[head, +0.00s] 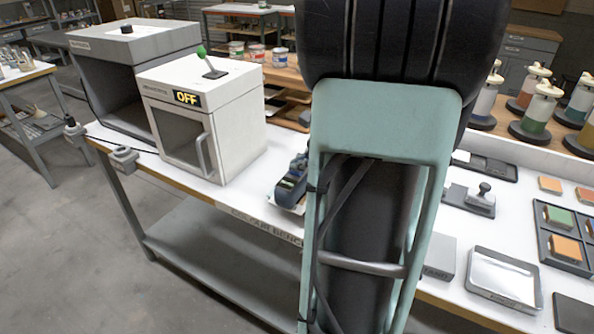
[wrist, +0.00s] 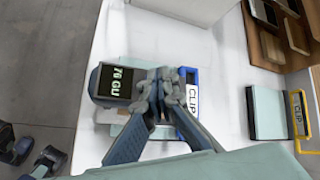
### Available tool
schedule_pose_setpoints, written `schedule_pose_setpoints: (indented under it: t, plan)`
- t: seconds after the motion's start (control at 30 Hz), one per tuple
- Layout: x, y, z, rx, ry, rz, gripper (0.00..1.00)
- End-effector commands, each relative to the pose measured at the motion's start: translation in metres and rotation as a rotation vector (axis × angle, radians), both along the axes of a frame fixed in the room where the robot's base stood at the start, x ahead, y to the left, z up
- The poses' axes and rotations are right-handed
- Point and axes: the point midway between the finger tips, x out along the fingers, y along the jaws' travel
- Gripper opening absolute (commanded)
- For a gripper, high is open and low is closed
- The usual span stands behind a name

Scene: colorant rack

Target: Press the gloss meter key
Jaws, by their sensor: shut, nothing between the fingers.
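The gloss meter (wrist: 112,84) is a dark blue-grey device with a small screen reading "76 GU" in the wrist view. It lies on the white bench top over a pale card. In the head view the gloss meter (head: 290,190) shows just left of my arm, which hides part of it. My gripper (wrist: 158,82) is shut and empty, with its fingertips together over the meter's body, right of the screen. The fingers cover the key, and I cannot tell whether they touch it.
A blue-edged clip (wrist: 191,92) labelled CLIP lies right of the fingers. A pale panel (wrist: 266,112) with a yellow clip lies farther right. In the head view a white oven-like box (head: 200,110) showing OFF stands left. White bench is clear between.

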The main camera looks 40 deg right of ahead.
Motion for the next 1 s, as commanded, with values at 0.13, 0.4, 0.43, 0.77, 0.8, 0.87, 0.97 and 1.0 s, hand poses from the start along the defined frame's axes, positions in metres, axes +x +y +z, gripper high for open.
schedule_pose_setpoints:
  t: [0.13,0.4,0.43,0.77,0.8,0.87,0.97,1.0]
  plan:
    - [0.000,0.000,0.003,0.000,0.000,0.000,0.00]
    - [0.000,0.000,0.016,0.001,0.000,-0.001,0.00]
    - [0.000,0.000,0.016,0.001,0.001,0.000,0.00]
    - [0.000,0.000,0.017,0.000,0.000,0.000,0.00]
    - [0.000,0.000,0.019,0.000,0.000,0.000,0.00]
    - [0.000,0.000,0.024,0.000,0.000,0.000,0.00]
    - [0.000,0.000,0.034,-0.001,0.000,0.001,0.00]
    - [0.000,0.000,0.039,-0.001,0.000,0.001,0.00]
